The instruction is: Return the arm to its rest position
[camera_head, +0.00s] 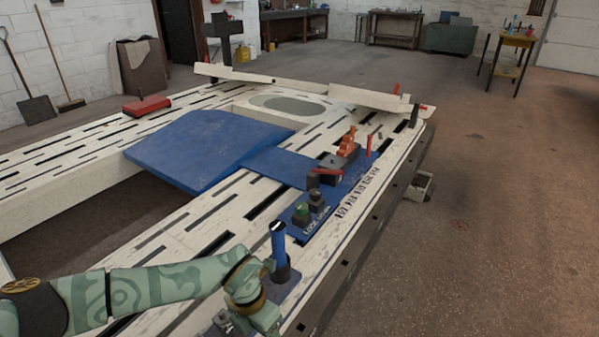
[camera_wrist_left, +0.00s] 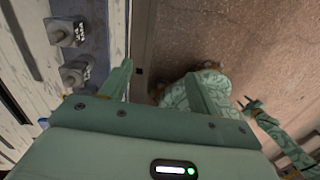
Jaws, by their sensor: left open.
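My left arm (camera_head: 150,287) reaches in from the lower left in the head view, low over the near end of the bench. Its wrist is beside an upright blue handle (camera_head: 279,243) on a dark base. My left gripper (camera_wrist_left: 158,75) shows in the left wrist view with its two fingers apart and nothing between them. Behind the fingers are the bench edge, the floor and a green patterned part of my own body. A slim green arm of mine, with a small forked end (camera_wrist_left: 252,106), shows at the right there. Its jaw state is too small to tell.
The slotted bench (camera_head: 205,228) carries a blue panel (camera_head: 205,150) and a blue control strip (camera_head: 300,236) with knobs and levers. A red block (camera_head: 147,105) lies on the far left rail. The floor (camera_head: 480,230) to the right is open.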

